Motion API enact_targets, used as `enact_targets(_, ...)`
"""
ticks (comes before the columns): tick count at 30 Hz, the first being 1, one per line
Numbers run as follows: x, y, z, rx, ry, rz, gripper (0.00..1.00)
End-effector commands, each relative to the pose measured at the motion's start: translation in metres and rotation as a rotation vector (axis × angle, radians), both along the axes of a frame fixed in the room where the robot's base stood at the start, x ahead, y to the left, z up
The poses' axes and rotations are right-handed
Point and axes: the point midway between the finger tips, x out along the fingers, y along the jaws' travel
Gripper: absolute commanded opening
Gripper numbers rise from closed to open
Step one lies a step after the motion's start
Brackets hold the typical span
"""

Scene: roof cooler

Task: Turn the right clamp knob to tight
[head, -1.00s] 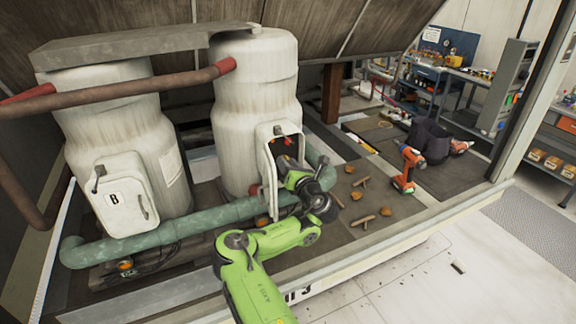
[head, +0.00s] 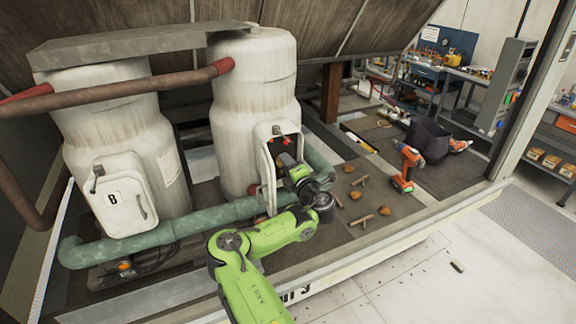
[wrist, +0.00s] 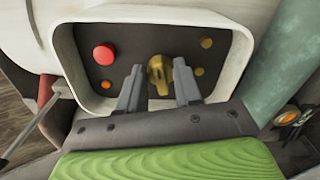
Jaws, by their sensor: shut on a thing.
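The right tank (head: 254,100) has an open hatch box (head: 275,133). In the wrist view, a brass knob (wrist: 160,72) sits on the dark panel (wrist: 135,42) inside that box. My gripper (wrist: 160,88) reaches in from below, with one grey finger on each side of the knob, and is shut on it. The knob's lower part shows between the fingers. In the head view, my gripper (head: 285,160) is at the box opening, and the knob is hidden or too small to tell.
A red button (wrist: 103,54) and a small orange button (wrist: 106,84) are left of the knob. Small brass parts (wrist: 203,57) are to its right. The box rim surrounds the fingers closely. A green pipe (head: 190,217) runs below. An orange drill (head: 405,165) stands at the right.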

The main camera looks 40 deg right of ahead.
Motion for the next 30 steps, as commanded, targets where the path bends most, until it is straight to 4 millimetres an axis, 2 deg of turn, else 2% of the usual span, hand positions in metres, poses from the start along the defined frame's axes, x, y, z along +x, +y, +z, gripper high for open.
enact_targets(12, 0.0013, 0.0018, -0.0026, 0.160, -0.044, 0.006, 0.04)
enact_targets(27, 0.0013, 0.0017, -0.0024, 0.175, -0.049, 0.006, 0.04)
enact_targets(28, 0.0013, 0.0017, -0.0024, 0.174, -0.049, 0.006, 0.37)
enact_targets(30, 0.0012, 0.0016, -0.0023, 0.174, -0.049, 0.006, 0.48)
